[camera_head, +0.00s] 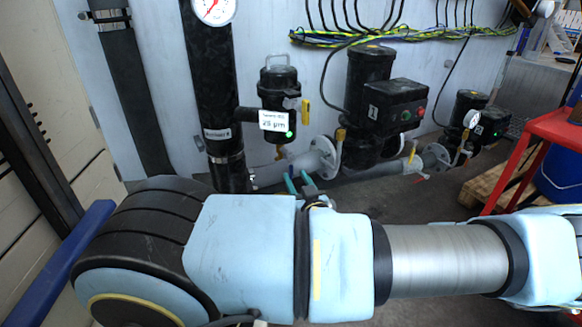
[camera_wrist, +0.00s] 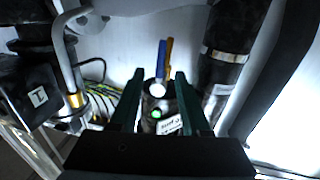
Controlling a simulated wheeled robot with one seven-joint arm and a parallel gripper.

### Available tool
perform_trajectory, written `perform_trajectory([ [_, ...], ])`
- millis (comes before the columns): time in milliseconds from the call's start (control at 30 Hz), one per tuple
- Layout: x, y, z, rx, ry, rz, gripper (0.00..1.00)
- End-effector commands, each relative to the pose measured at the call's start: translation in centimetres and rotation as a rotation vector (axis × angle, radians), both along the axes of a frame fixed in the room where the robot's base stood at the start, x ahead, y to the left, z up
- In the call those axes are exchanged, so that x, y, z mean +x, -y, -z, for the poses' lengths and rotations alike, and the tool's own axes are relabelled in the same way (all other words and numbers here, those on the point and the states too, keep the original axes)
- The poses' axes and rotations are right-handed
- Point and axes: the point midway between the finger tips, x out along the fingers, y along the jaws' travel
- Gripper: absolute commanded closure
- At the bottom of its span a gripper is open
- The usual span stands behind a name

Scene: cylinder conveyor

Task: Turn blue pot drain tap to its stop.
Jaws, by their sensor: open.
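The black filter pot (camera_head: 279,92) hangs beside the large vertical pipe in the head view, with a white label and a green light. It also shows between my finger outlines in the wrist view (camera_wrist: 152,103), label tilted. A blue lever (camera_wrist: 161,58), apparently the drain tap handle, stands at the pot's end beside an orange-yellow lever (camera_wrist: 169,60). I cannot make out the blue lever in the head view. My gripper (camera_wrist: 159,78) is open; the levers appear between its dark green fingertips, contact not clear. In the head view its teal fingers (camera_head: 299,182) show below the pot.
The large black pipe (camera_head: 209,90) with a gauge stands left of the pot. A black pump (camera_head: 370,100) and flanged grey pipe (camera_head: 316,158) are to the right. A yellow lever (camera_head: 305,110) sticks out beside the pot. A red stand (camera_head: 545,135) is at far right.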

Motion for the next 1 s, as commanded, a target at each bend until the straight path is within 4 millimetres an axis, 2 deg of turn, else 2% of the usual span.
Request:
perform_trajectory([
  [100, 2.1, -0.6, -0.2, 0.001, 0.001, -0.003, 0.53],
  [300, 4.4, -1.1, 0.0, 0.0, -0.001, -0.002, 0.53],
  [700, 5.1, -1.3, 0.0, 0.0, -0.002, -0.001, 0.53],
  [1000, 5.0, -1.3, 0.0, 0.0, -0.002, -0.001, 0.87],
])
